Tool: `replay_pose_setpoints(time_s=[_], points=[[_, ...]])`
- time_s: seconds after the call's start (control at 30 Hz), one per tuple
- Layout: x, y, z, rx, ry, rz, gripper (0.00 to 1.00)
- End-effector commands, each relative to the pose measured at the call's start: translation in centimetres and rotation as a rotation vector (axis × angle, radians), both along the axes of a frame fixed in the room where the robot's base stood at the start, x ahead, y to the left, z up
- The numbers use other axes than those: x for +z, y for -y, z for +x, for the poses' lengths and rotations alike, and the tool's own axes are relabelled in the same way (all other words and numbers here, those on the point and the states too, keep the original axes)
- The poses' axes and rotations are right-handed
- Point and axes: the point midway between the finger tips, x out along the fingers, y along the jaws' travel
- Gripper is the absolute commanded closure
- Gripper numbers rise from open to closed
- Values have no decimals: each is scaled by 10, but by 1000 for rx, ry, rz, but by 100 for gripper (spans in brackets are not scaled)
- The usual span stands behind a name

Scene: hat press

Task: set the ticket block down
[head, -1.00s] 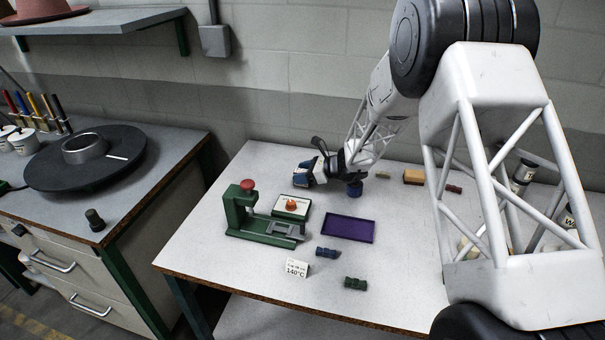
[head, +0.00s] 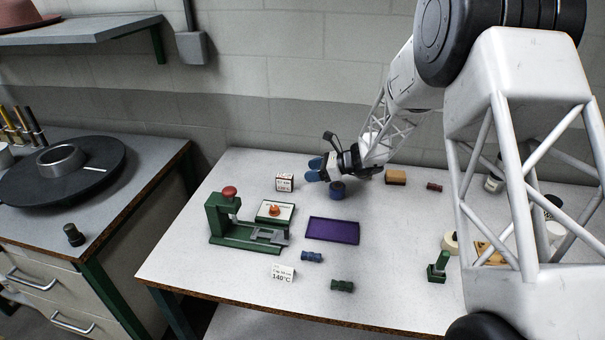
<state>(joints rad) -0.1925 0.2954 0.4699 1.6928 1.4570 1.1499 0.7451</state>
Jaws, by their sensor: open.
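The ticket block (head: 285,182), a small white cube-like block with dark and reddish print, stands on the table toward the back, behind the green press. My gripper (head: 314,169) is just right of the block, with its blue-tipped fingers pointing left toward it. The gripper is open and empty, with a small gap between it and the block.
A blue round object (head: 337,191) stands just below my gripper. The green press (head: 240,225), a white pad with an orange knob (head: 275,211) and a purple tray (head: 332,231) lie nearer.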

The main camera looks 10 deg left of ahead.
Motion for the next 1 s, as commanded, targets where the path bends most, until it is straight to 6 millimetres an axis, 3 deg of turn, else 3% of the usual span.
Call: replay_pose_setpoints(time_s=[0.23,1.0], points=[[5,13,0,0,-1,-1,41],[5,13,0,0,-1,0,41]])
